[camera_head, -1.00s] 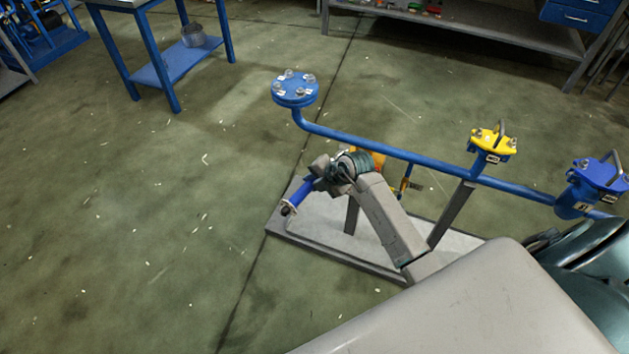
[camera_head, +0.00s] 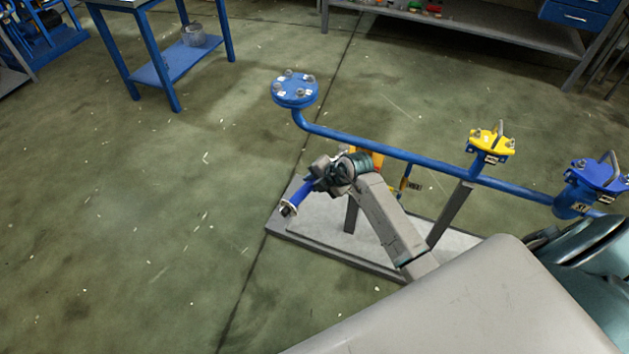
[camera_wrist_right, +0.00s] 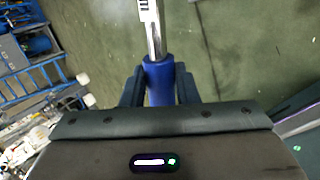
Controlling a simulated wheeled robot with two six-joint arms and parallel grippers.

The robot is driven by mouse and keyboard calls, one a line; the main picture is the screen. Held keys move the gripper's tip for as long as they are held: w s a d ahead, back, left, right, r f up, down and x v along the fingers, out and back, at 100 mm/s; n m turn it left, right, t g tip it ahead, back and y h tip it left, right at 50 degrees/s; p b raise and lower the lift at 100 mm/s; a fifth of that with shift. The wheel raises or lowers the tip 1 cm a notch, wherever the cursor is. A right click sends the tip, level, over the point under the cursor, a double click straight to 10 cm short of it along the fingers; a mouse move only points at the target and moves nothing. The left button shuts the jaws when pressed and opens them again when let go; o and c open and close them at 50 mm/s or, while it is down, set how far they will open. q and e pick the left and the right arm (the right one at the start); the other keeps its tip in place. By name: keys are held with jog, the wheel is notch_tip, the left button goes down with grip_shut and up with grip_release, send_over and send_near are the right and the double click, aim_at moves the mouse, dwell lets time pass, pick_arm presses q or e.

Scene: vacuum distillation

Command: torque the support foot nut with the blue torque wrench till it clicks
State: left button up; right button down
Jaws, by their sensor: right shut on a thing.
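My right gripper (camera_head: 317,182) is shut on the blue torque wrench (camera_head: 300,195), above the left part of the grey base plate. The wrench slants down to the left, its grey end over the plate's left edge. In the right wrist view, the gripper (camera_wrist_right: 158,88) holds the blue grip (camera_wrist_right: 159,75), and a metal shaft with a white marked part (camera_wrist_right: 150,12) extends away from it. I cannot make out the support foot nut or tell whether the wrench touches anything. My left gripper is not in view.
A blue pipe (camera_head: 350,143) on grey supports (camera_head: 450,215) runs above the base plate (camera_head: 340,262). It carries a blue flange (camera_head: 295,90), a yellow capped fitting (camera_head: 492,145) and a blue capped fitting (camera_head: 590,180). A blue table (camera_head: 165,70) stands behind. Floor to the left is clear.

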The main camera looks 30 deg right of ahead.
jog(key=shift+f+b, duration=0.6)
jog(key=shift+f, duration=1)
dwell(0.6)
jog(key=s+d+n+g+y+b, duration=0.2)
jog(key=s+d+n+g+b, duration=0.1)
jog(key=d, duration=0.5)
jog(key=s+d+n+g+y+b, duration=0.2)
jog(key=s+d+n+g+b, duration=0.1)
jog(key=s+d+n+b, duration=0.2)
jog(key=d+n+b, duration=0.2)
jog(key=n+b, duration=0.1)
jog(key=n, duration=0.1)
jog(key=shift+s+d+f+n+g, duration=0.15)
jog(key=shift+s+d+n+g, duration=0.15)
jog(key=shift+d+g, duration=0.1)
dwell(0.6)
